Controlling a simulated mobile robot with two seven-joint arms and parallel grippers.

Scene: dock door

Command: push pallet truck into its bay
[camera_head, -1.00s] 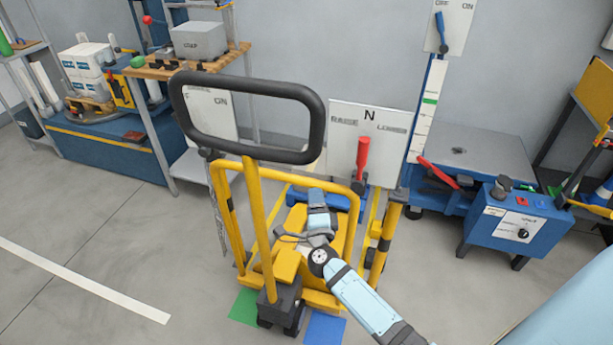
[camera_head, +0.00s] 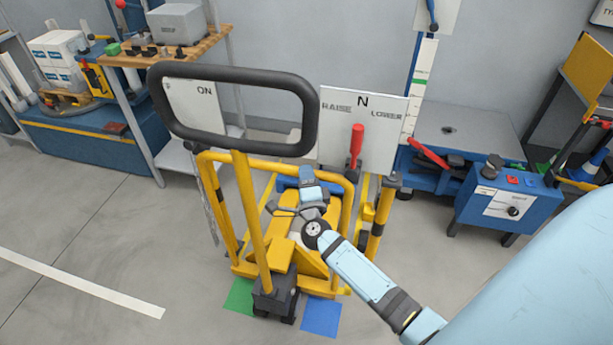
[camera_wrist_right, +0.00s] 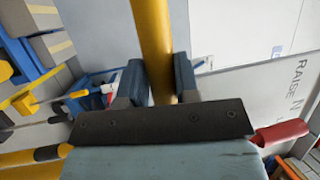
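The pallet truck shows a black loop handle (camera_head: 312,118) on a slanting yellow pole (camera_head: 252,215), with a dark grey block (camera_head: 275,297) at its foot. A yellow tube frame (camera_head: 350,215) stands around its low yellow body. My right gripper (camera_head: 274,209) is just right of the pole, below the handle. In the right wrist view, its two blue-grey fingers (camera_wrist_right: 160,78) are apart, with a yellow pole (camera_wrist_right: 152,35) between them. I cannot tell whether they touch it. No marked bay is clearly identifiable. My left gripper is not in view.
A sign panel (camera_head: 335,150) and red lever (camera_head: 356,145) stand behind the truck. Green (camera_head: 240,297) and blue (camera_head: 321,318) floor patches lie at the truck's foot. Floor at left is clear.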

